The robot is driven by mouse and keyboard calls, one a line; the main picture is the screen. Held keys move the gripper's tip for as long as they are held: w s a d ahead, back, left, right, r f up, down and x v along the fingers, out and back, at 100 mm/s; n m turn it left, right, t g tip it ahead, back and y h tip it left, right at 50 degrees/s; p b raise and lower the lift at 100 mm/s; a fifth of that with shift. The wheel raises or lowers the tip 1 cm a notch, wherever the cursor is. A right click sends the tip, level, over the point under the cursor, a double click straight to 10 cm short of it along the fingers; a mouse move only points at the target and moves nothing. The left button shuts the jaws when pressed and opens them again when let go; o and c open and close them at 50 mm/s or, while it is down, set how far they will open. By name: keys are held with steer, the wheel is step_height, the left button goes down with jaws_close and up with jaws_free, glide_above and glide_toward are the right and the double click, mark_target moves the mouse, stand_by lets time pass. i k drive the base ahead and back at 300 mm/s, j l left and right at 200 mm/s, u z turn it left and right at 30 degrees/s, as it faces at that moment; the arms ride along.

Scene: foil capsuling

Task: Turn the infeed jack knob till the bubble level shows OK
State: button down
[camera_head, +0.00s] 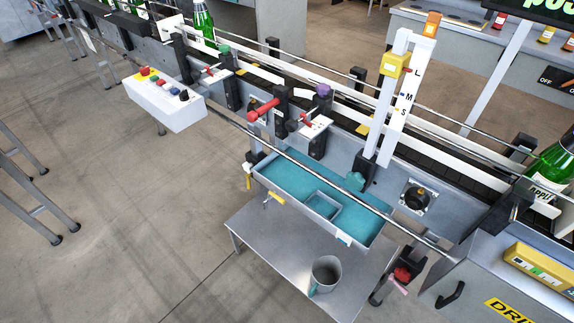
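No part of my gripper shows in the head view. A red knob (403,273) with a pink lever sits low on a dark leg post under the conveyor, right of the steel table; it may be the jack knob, but no label is readable. A yellow bar with a green-and-white window (540,264) lies on the grey cabinet at the right edge; it may be the bubble level. Its reading is too small to tell. A dark round fitting (418,197) sits on a square plate on the conveyor's side.
The conveyor rail (340,190) runs diagonally, with green bottles (203,22) on it. A teal-lined tray (262,179) hangs in front, above a steel table (262,232) bearing a grey mug (325,274). A white button box (165,100) juts out at left. The floor at lower left is clear.

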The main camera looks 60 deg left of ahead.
mark_target(248, 167)
steer(key=u, duration=1.8)
steer(key=i+j+z, duration=0.2)
steer(key=i+j, duration=1.5)
steer(key=i, duration=0.15)
